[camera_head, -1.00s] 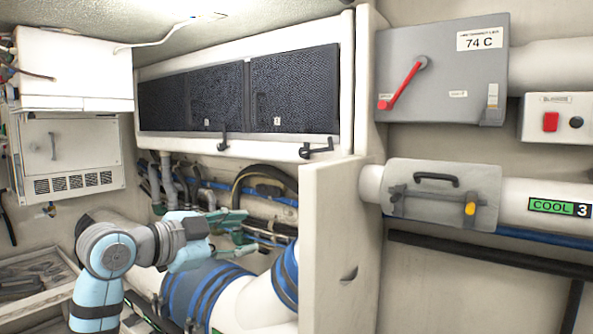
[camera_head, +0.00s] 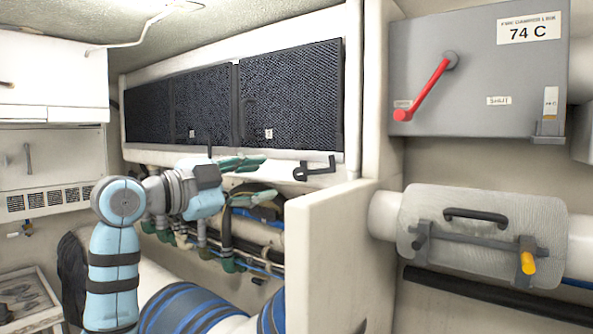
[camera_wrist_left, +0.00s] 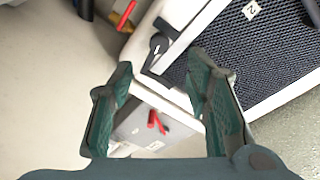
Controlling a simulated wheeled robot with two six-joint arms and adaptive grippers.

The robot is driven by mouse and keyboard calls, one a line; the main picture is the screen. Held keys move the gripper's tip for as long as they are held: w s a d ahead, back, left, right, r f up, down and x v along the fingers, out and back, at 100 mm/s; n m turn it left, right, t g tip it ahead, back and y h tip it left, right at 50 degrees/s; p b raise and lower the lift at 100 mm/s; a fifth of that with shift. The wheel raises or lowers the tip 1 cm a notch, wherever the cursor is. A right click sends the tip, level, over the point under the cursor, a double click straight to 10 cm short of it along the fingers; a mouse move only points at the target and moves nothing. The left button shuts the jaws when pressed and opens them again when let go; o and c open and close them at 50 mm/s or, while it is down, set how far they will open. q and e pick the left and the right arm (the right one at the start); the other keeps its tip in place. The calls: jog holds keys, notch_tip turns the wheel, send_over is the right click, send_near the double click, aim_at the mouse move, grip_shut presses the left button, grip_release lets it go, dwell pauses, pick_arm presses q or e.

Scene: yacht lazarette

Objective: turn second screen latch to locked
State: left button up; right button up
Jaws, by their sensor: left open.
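The right-hand screen (camera_head: 290,95) is a dark mesh panel in a white frame. A black latch (camera_head: 315,168) sits on the frame below it, with its handle pointing sideways. The other latch, under the middle screen (camera_head: 203,95), is mostly hidden behind my left gripper (camera_head: 270,177), with a thin dark piece showing above. My left gripper is open and empty, left of the right-hand latch and apart from it. In the left wrist view a screen marked 2 (camera_wrist_left: 285,45) and a black latch (camera_wrist_left: 158,45) lie beyond the open fingers (camera_wrist_left: 160,65).
A pale upright panel (camera_head: 335,255) stands right of my gripper. Hoses and pipes (camera_head: 225,235) run below the screens. A grey box with a red lever (camera_head: 430,85) and a clamped duct cover (camera_head: 480,230) are at right.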

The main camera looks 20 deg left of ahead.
aim_at(297, 174)
pick_arm(q)
jog(key=p+x, duration=0.2)
jog(key=x, duration=0.8)
jog(key=shift+w+f, duration=0.1)
jog(key=shift+w, duration=0.15)
jog(key=shift+s, duration=0.5)
jog(key=shift+c, duration=0.6)
jog(key=shift+w, duration=0.1)
grip_shut()
pick_arm(e)
notch_tip(297, 174, up, 3)
